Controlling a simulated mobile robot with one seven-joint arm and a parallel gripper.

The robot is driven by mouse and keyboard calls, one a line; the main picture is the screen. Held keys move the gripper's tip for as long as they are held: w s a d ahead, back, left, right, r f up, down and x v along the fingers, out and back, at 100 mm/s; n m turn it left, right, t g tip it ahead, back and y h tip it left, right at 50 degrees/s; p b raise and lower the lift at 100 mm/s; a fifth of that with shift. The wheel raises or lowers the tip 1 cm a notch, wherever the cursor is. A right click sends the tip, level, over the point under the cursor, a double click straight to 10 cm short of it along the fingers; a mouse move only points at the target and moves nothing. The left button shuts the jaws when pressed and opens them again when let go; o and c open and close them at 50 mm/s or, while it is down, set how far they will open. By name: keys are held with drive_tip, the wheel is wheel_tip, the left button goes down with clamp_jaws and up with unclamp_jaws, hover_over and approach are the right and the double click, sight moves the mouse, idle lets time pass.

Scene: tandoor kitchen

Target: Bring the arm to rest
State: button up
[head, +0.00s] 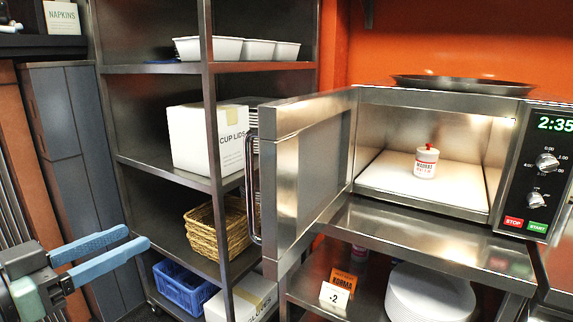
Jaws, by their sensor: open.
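My gripper (120,253) shows at the lower left in the head view. Its two blue fingers are apart and nothing is between them. It is in front of the metal shelf rack and the grey cabinet, well to the left of the microwave. The microwave (508,150) stands on a steel counter at the right, with its door (312,175) swung wide open to the left. A small white jar (427,162) with a red lid stands upright inside on the pale floor of the microwave.
The shelf rack (207,120) holds white tubs (213,49), a cup lids box (197,138), a wicker basket (203,230) and a blue crate (183,286). White plates (430,292) are stacked below the counter. A dark round pan (463,86) lies on the microwave. The open door projects forward.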

drive_tip(key=w+d+r+n+t+y, duration=0.2)
drive_tip(key=w+d+r+y, duration=0.1)
drive_tip(key=d+r, duration=0.3)
drive_tip(key=w+d+r+n+t+y, duration=0.1)
drive_tip(key=w+d+r+t+y, duration=0.25)
drive_tip(key=d, duration=0.45)
drive_tip(key=s+d+r+n+t+y, duration=0.1)
drive_tip(key=s+d+r+t, duration=0.2)
drive_tip(key=s+d+r, duration=0.4)
drive_tip(key=s+d+r+n+t, duration=0.1)
drive_tip(key=s+d+r+t, duration=0.35)
drive_tip(key=s+r, duration=0.4)
wheel_tip(320, 180, up, 22)
drive_tip(key=p, duration=2.2)
drive_tip(key=shift+a+g, duration=0.25)
drive_tip(key=shift+g, duration=0.15)
drive_tip(key=shift+w+f+y, duration=0.1)
drive_tip(key=shift+f+y, duration=0.05)
drive_tip(key=shift+y, duration=0.1)
